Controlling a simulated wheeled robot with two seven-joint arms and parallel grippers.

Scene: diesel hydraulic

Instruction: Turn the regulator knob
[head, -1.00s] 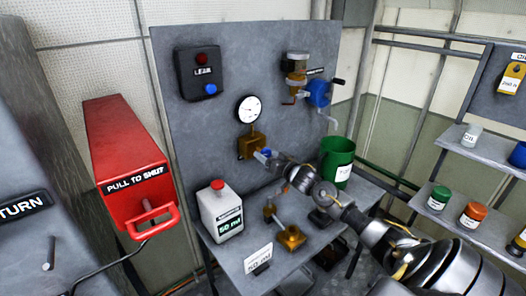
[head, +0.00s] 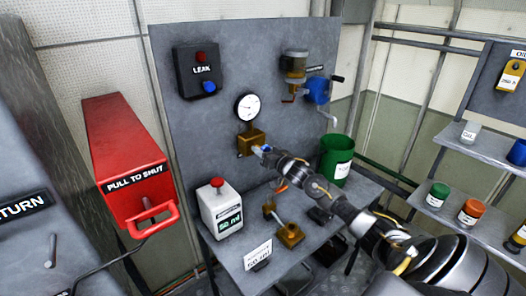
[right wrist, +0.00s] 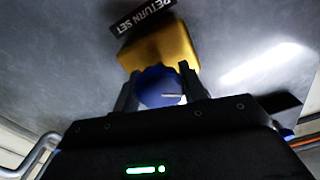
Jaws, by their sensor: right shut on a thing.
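The regulator is a brass block (head: 250,140) on the grey panel, under a round white gauge (head: 247,107). Its blue knob is mostly hidden by my right gripper (head: 267,152) in the head view. In the right wrist view the blue knob (right wrist: 158,88) sits between the two dark fingers of my right gripper (right wrist: 160,84), in front of the brass block (right wrist: 160,45). The right gripper is shut on the knob. A white pointer line shows on the knob's face. A "RETURN SET" label (right wrist: 146,14) is beside the block. My left gripper is not in view.
A green bin (head: 336,158), a white box with a red button (head: 221,208) and a brass fitting (head: 290,235) stand on the bench below. A red "PULL TO SHUT" handle (head: 150,215) juts out at left. A blue crank pump (head: 318,90) hangs up right.

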